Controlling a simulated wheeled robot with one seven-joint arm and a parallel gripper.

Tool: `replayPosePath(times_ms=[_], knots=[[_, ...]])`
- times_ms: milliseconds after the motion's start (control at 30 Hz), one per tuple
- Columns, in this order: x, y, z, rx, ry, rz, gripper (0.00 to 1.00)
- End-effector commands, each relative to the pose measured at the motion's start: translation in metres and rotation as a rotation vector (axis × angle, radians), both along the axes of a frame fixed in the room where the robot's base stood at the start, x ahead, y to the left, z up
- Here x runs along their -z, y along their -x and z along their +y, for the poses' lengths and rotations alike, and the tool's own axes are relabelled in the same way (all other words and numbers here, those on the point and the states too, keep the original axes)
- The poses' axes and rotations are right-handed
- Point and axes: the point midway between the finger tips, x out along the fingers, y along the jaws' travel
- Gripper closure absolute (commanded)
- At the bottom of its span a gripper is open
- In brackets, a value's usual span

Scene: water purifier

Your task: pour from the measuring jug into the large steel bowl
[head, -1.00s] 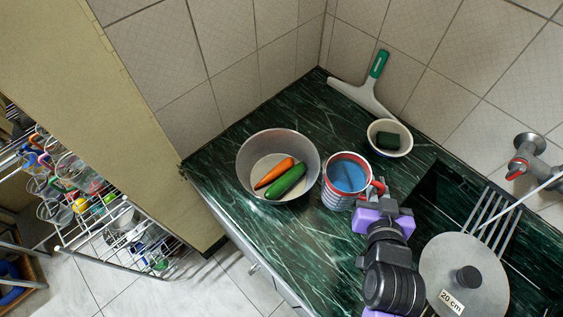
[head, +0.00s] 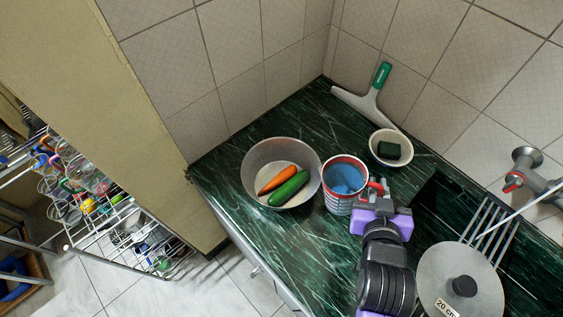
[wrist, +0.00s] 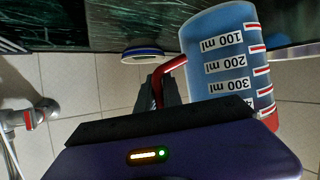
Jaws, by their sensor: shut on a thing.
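The measuring jug (head: 342,199) has a red rim, a red handle and blue inside. It looks upright or nearly so, just right of the large steel bowl (head: 254,186). The bowl holds a carrot (head: 279,179) and a cucumber (head: 289,188). My gripper (head: 375,193) is shut on the jug's red handle, on the jug's right side. In the wrist view the jug (wrist: 226,62) shows its millilitre marks, and the handle (wrist: 168,77) runs between the dark fingers. I cannot tell whether the jug touches the counter.
A small bowl with a dark green sponge (head: 389,149) stands behind the jug. The sink with a rack, a pot lid (head: 461,277) and a tap (head: 526,168) is at the right. The counter left of the steel bowl is narrow.

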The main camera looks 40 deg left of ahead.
Motion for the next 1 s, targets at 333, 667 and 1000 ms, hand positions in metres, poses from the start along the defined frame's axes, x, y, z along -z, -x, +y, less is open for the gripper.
replayPosePath(times_ms=[333,667,1000], knots=[[-0.039,0.003,0.013,-0.001,0.164,-0.051,1.00],[-0.053,0.005,0.020,0.000,0.252,-0.075,1.00],[-0.069,0.007,0.028,0.000,0.336,-0.098,1.00]])
